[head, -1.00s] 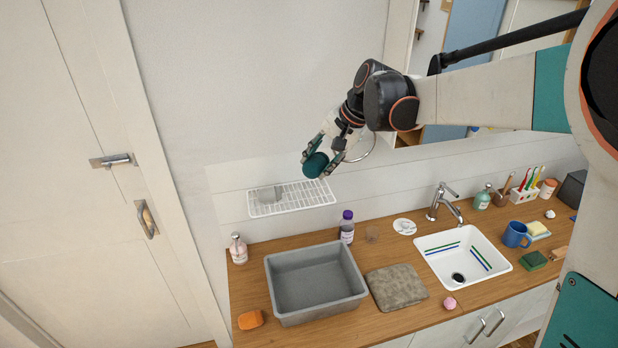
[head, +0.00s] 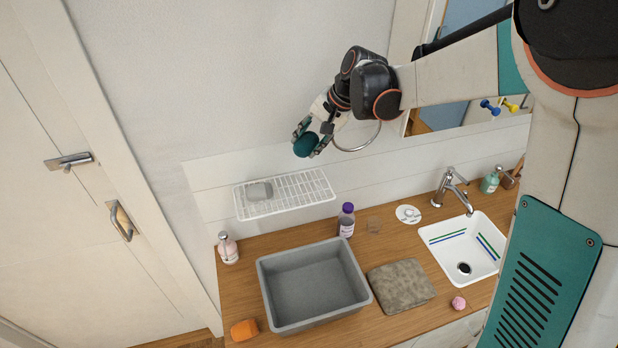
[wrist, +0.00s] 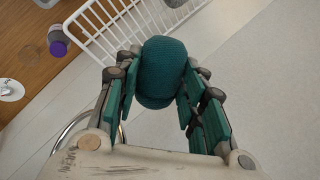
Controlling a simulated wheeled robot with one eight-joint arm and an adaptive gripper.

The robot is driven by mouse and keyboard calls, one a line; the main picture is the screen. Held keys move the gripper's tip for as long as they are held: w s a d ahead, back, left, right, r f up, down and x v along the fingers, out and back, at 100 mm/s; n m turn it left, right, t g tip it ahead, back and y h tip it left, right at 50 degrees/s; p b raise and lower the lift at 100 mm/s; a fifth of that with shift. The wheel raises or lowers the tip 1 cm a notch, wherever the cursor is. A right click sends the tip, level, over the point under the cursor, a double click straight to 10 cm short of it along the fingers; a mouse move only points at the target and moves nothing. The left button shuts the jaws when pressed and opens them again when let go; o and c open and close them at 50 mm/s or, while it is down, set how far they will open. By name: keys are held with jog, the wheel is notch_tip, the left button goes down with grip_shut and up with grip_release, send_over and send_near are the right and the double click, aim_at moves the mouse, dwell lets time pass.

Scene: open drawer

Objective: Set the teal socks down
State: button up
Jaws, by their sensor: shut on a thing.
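The teal socks (head: 305,145) are a rounded, ribbed bundle. My gripper (head: 313,143) is shut on them and holds them in the air, above and in front of the white wire shelf in the head view. In the wrist view the socks (wrist: 163,70) sit between the two teal finger pads of my gripper (wrist: 160,90). Part of the white wire rack (wrist: 110,25) shows behind them there. The underside of the socks is hidden.
The white wire shelf (head: 300,192) on the wall carries a small grey block (head: 259,190). Below, the wooden counter (head: 243,285) holds an empty grey bin (head: 310,322), a folded grey-brown cloth (head: 401,286), a purple-capped bottle (head: 346,222), a soap bottle (head: 228,248), an orange item (head: 244,330) and a sink (head: 465,232).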

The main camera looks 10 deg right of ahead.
notch_tip(320, 180, down, 14)
jog(key=shift+r, duration=0.25)
dwell(0.3)
jog(key=shift+f+b, duration=0.2)
jog(key=shift+b, duration=0.1)
jog(key=o, duration=1)
jog(key=shift+r, duration=0.1)
jog(key=shift+o, duration=0.2)
